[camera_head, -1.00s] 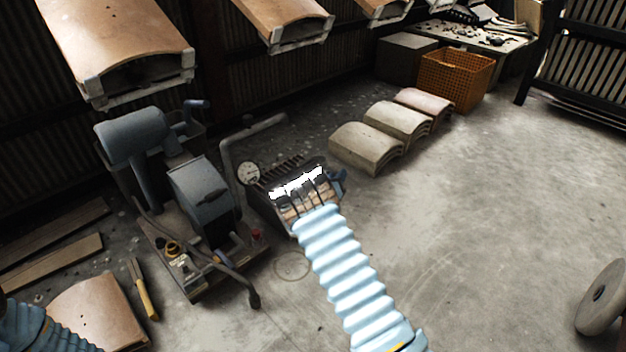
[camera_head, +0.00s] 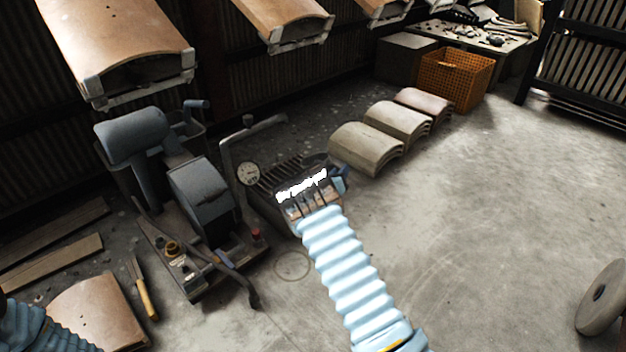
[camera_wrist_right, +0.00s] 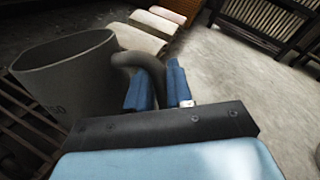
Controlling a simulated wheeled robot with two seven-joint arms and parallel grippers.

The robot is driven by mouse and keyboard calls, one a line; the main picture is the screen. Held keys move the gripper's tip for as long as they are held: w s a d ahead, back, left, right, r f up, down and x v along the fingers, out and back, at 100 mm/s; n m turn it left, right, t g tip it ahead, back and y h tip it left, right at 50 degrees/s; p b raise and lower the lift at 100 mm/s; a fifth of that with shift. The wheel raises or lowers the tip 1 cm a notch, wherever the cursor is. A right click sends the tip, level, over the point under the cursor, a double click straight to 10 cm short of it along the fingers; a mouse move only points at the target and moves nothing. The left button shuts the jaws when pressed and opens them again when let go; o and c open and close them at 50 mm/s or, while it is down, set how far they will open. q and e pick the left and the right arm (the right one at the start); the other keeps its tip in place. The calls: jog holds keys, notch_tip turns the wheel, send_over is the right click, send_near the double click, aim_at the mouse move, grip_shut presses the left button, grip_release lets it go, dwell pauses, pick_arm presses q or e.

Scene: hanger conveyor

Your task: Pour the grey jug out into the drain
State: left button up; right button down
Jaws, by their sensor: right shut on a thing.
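The grey jug (camera_wrist_right: 70,75) fills the left of the right wrist view, with its open rim at the top and dark lettering on its side. My right gripper (camera_wrist_right: 158,88) is shut on the jug's curved handle, with the blue fingers on either side of it. The jug looks close to upright and hangs over or beside the slatted drain grate (camera_wrist_right: 20,130). In the head view the grate (camera_head: 272,175) shows just left of my right gripper (camera_head: 338,176); my gripper hides most of the jug there. Only part of my left arm shows, at the lower left.
A machine with a grey drum (camera_head: 202,194) and a lever stands left of the grate. A gauge (camera_head: 249,174) and a bent pipe (camera_head: 252,131) are beside the grate. Curved tiles (camera_head: 365,147) and an orange crate (camera_head: 455,75) lie beyond.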

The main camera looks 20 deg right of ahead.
jog(key=x, duration=0.7)
jog(key=shift+w+f, duration=0.25)
jog(key=shift+w, duration=0.15)
dwell(1.6)
jog(key=shift+w+d, duration=0.35)
jog(key=shift+d, duration=0.2)
dwell(0.3)
jog(key=shift+w+a+r+n+p, duration=0.1)
jog(key=shift+r+n+p, duration=0.25)
jog(key=shift+n+p, duration=0.25)
jog(key=shift+r, duration=0.1)
jog(key=shift+w+a+r+n+g+p, duration=0.1)
jog(key=shift+w+r+n+g+p, duration=0.1)
jog(key=shift+n+g+p, duration=0.25)
dwell(0.4)
